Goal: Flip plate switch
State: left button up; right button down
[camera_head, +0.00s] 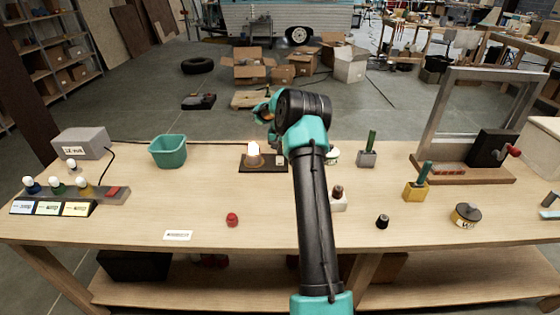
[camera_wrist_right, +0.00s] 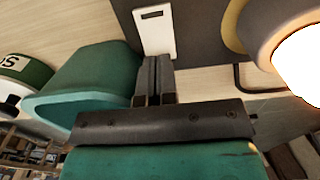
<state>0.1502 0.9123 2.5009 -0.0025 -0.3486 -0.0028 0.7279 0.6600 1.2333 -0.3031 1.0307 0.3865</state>
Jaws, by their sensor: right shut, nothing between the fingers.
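The plate switch (camera_wrist_right: 155,30) is a white rectangular plate with a dark slot, on a dark board. It also shows in the head view as a small pale plate (camera_head: 280,160) beside a lit lamp (camera_head: 254,152). My right gripper (camera_wrist_right: 154,62) is shut and empty, its fingertips at the near end of the plate in the wrist view. I cannot tell whether they touch it. In the head view my right arm reaches over the table and its wrist hides most of the gripper. My left gripper is not in view.
The lamp glows close to the right in the wrist view (camera_wrist_right: 300,60). A teal bin (camera_head: 168,151) stands left, a grey block with a green peg (camera_head: 367,157) right.

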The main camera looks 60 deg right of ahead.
jog(key=shift+f, duration=0.8)
dwell(0.7)
jog(key=shift+r, duration=3.5)
jog(key=shift+w, duration=0.1)
